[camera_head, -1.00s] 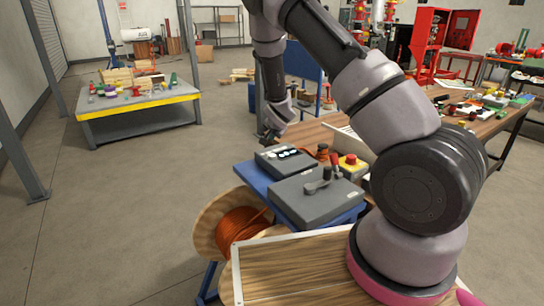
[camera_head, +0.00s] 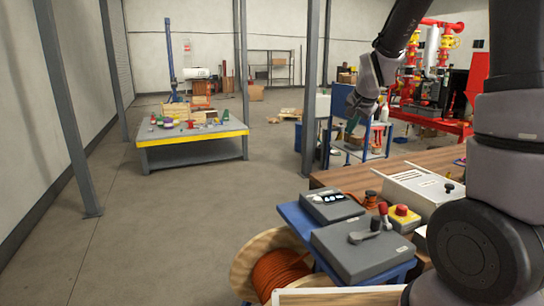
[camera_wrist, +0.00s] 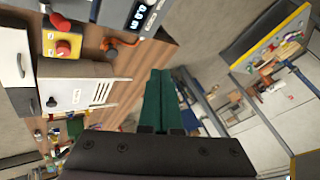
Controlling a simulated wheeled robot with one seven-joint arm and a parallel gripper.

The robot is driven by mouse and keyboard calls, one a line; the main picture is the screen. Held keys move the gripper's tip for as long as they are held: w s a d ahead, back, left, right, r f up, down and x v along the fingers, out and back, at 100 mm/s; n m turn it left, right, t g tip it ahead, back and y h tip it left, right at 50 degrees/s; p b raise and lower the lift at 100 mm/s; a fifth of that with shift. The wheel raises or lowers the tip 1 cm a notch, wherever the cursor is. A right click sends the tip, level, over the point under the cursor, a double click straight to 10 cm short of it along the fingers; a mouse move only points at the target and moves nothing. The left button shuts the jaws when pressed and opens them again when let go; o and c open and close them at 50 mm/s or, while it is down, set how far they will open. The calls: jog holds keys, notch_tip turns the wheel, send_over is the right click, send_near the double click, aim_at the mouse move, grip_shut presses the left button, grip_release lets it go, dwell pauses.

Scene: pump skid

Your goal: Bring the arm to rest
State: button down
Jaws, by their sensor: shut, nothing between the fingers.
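My arm comes down from the top right of the head view, with a bend out of the picture. My gripper (camera_head: 352,124) hangs at its end, in front of a blue-framed table in the background. In the wrist view its two green fingers (camera_wrist: 161,100) lie side by side, shut, with nothing between them. My gripper is in free air, apart from the boxes and the wooden bench.
Below stand a grey box with a lever (camera_head: 362,250), a control box with a display (camera_head: 331,206) and a red stop button (camera_head: 403,211). A cable reel (camera_head: 278,270) is at the bottom. A grey post (camera_head: 310,90) rises behind. A yellow-edged table (camera_head: 193,149) stands left.

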jog(key=s+r+n, duration=0.1)
jog(key=s+r, duration=0.3)
jog(key=s, duration=0.5)
jog(key=s+r+n+y, duration=0.1)
jog(key=s+r, duration=0.3)
jog(key=s, duration=0.5)
jog(key=s+r+n, duration=0.2)
jog(key=s+r, duration=0.2)
jog(key=s, duration=0.6)
jog(key=shift+r+n+y, duration=0.2)
jog(key=shift+n+y, duration=0.1)
jog(key=shift+n, duration=0.1)
